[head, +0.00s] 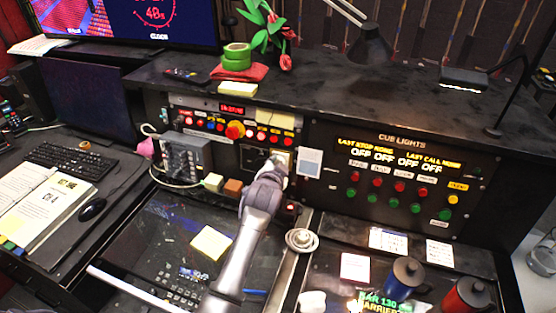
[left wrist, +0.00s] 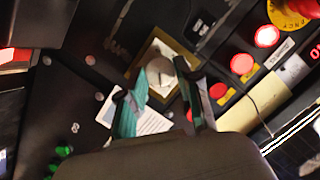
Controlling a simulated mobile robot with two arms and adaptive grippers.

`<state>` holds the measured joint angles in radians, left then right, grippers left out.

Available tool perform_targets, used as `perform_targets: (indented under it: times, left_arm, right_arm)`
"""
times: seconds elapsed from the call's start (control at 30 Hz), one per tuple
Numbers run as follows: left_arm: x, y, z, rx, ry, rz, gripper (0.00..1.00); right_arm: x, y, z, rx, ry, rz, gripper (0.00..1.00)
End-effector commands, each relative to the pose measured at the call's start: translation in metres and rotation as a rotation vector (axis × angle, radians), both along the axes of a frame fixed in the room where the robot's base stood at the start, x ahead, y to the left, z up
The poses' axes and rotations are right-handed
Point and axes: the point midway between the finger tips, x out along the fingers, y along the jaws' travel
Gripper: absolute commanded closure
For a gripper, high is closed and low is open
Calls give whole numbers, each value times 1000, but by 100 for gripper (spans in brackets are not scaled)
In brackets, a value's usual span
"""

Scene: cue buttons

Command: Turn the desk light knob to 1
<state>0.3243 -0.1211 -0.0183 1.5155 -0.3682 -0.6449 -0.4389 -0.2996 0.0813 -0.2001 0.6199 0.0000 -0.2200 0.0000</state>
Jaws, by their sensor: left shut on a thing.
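The desk light knob (left wrist: 160,72) is a round whitish knob on a square plate with a brass-coloured edge (left wrist: 152,50). In the head view the plate (head: 286,153) is on the front of the console, mostly behind my left gripper (head: 279,165). My left gripper's two teal fingers (left wrist: 158,92) are on either side of the knob in the left wrist view and are shut on it. The knob's markings cannot be read, so its setting cannot be told. My right gripper is not in view.
A white card (head: 310,162) is right of the plate. The cue lights panel (head: 400,185) with red and green buttons is farther right. A row of red buttons and a large red button (head: 235,130) are up left. Two mugs (head: 405,277) stand at the lower right.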

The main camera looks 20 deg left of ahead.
Motion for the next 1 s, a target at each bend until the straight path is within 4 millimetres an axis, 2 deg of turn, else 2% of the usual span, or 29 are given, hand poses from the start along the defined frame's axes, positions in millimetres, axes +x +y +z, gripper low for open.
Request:
perform_targets:
  times: [0.1, 0.5, 1.0]
  left_arm:
    - [0, 1, 3, -111, 7, 18, 100]
    - [0, 3, 3, -484, 20, 73, 100]
    - [0, 6, -1, -953, 35, 143, 100]
  right_arm:
    - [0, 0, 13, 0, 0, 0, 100]
    - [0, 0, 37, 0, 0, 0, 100]
    - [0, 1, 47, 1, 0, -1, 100]
